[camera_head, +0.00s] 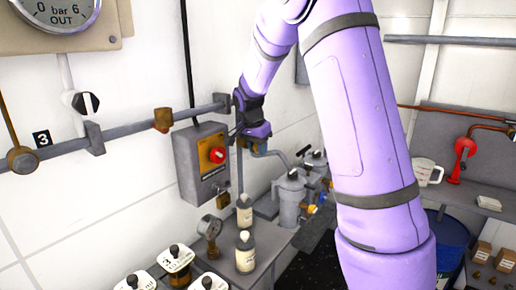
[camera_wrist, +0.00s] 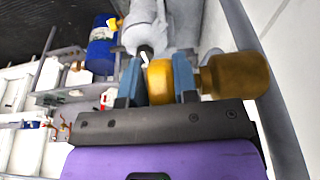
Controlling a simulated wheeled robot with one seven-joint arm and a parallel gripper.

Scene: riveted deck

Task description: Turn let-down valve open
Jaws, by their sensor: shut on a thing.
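My gripper (camera_wrist: 158,84) has its two blue-grey fingers on either side of a yellow-brass valve part (camera_wrist: 160,74), which I take to be the let-down valve's handle. The fingers are shut on it. A wider brass body (camera_wrist: 236,76) sits just right of the fingers in the wrist view. In the head view my gripper (camera_head: 251,138) is at the wall pipework beyond the grey switch box, and brass fitting (camera_head: 258,150) shows just below it. The handle itself is mostly hidden there, and its angle cannot be told.
A grey box with a red knob (camera_head: 216,155) is on the wall left of my gripper. Bottles (camera_head: 245,250) and a small gauge (camera_head: 210,228) stand below. Grey canisters (camera_head: 291,195) stand to the right. A blue drum (camera_wrist: 101,48) is farther off.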

